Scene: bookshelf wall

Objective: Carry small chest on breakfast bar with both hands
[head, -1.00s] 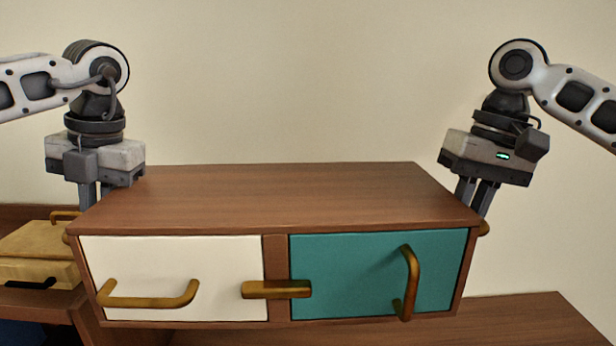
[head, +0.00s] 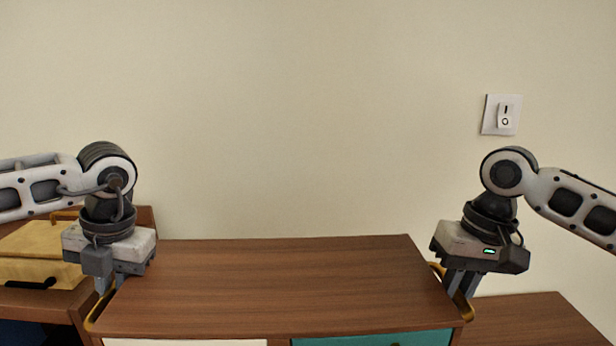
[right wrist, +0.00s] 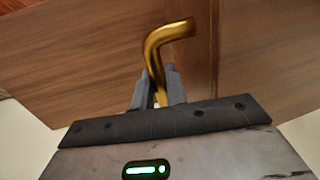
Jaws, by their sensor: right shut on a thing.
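The small chest (head: 275,285) is a brown wooden box, with its top in the lower middle of the head view. Only the upper strips of its white front (head: 185,342) and teal front (head: 370,338) show. My right gripper (head: 462,285) is shut on the golden right side handle (head: 467,311). The right wrist view shows that handle (right wrist: 166,38) rising from between the fingers. My left gripper (head: 110,283) is at the golden left side handle (head: 92,318), with its fingers beside the bar. Whether they are closed is unclear. The chest's underside is out of view.
A yellow case (head: 40,255) lies on brown furniture at the left. A wooden surface (head: 530,320) shows at the lower right. A white switch (head: 501,114) is on the bare wall behind. The breakfast bar cannot be identified for certain.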

